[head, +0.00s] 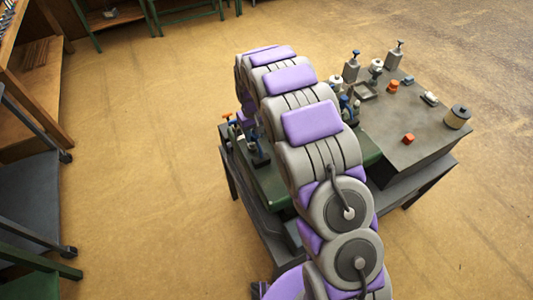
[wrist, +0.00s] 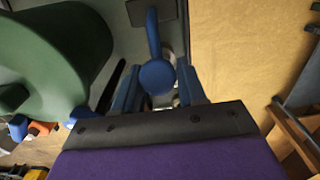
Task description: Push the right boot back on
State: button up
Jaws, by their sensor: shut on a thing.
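In the wrist view my gripper (wrist: 158,98) has its two dark blue fingers on either side of a blue round-ended piece (wrist: 157,77). A blue stem runs up from this piece. The fingers are closed on it; their tips are partly hidden behind it. I cannot tell for sure whether this piece is the right boot, or how it sits on what lies beneath. In the head view my arm covers most of the work spot, and the gripper itself is hidden. Small blue-topped parts (head: 257,150) stand left of my arm near an orange-topped one (head: 228,116).
A large green rounded body (wrist: 55,50) lies close on the left in the wrist view. A dark bench (head: 430,140) at the right holds several clamps, orange blocks and a spool (head: 457,117). A wooden shelf (head: 35,90) stands far left. Open floor lies between.

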jog(key=shift+w+a+f, duration=0.35)
jog(key=shift+w+f, duration=0.3)
jog(key=shift+w, duration=0.15)
jog(key=shift+w+a+f, duration=0.15)
jog(key=shift+w+f, duration=0.2)
jog(key=shift+f, duration=0.2)
jog(key=shift+w+a+f, duration=0.15)
jog(key=shift+w+f, duration=0.2)
jog(key=shift+f, duration=0.15)
jog(key=o, duration=0.6)
jog(key=shift+w, duration=0.1)
jog(key=shift+o, duration=0.2)
jog(key=shift+a, duration=0.1)
jog(key=shift+r+p, duration=0.1)
jog(key=shift+p, duration=0.2)
notch_tip(320, 180, up, 7)
jog(key=p, duration=0.2)
